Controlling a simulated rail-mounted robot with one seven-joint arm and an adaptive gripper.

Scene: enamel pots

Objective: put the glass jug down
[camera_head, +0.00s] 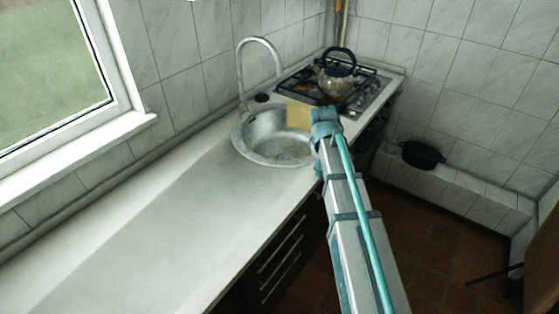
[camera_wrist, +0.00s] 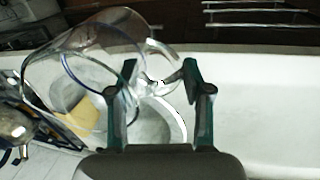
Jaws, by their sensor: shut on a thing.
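The clear glass jug (camera_wrist: 95,52) fills the upper left of the wrist view. My gripper (camera_wrist: 162,70) is shut on its handle side, with a dark finger on either side of the glass there. The jug's body extends left from the fingers, seen through to what lies behind it. Whether it is upright or tilted, and how high it is held, I cannot tell. In the head view my arm stretches toward the sink; I cannot make out the jug or the fingertips there.
The round metal sink (camera_head: 262,140) and its tall tap (camera_head: 241,68) are set in the white counter (camera_head: 140,225). A yellow item (camera_head: 298,115) shows at the sink's far side. Beyond are a hob (camera_head: 368,95) and kettle (camera_head: 336,78). The near counter is clear. A black pot (camera_head: 422,154) sits on the right ledge.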

